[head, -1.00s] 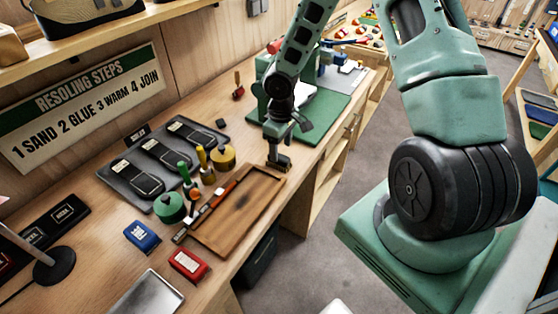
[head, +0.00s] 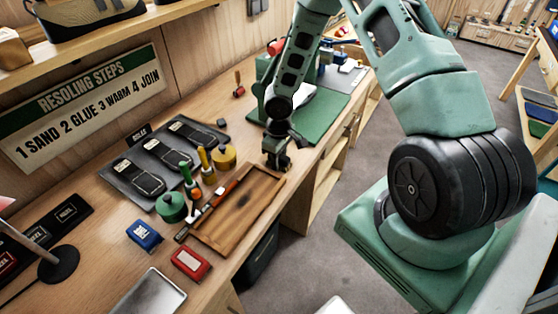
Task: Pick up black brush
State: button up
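My gripper (head: 277,164) points down low over the workbench, at the back right corner of the wooden tray (head: 207,247). Its fingers are dark and small here, so whether they are open or shut is unclear. I cannot clearly make out a black brush; one may be hidden at the dark fingers. A long red and dark tool (head: 222,194) lies along the tray's left edge, left of my gripper. Handled tools stand left of the tray, with a green handle (head: 185,171) and a yellow handle (head: 202,157).
A green pot (head: 171,209) and a yellow pot (head: 223,157) stand near the tools. A blue box (head: 143,235), a red box (head: 190,263) and a metal tray (head: 150,297) are in front. A dark sole tray (head: 119,184) lies behind. A green mat (head: 318,122) lies beyond my gripper.

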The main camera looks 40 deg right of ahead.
jog(key=shift+r, duration=0.1)
notch_tip(320, 180, up, 18)
dwell(0.7)
jog(key=o, duration=0.4)
jog(key=shift+c, duration=1.4)
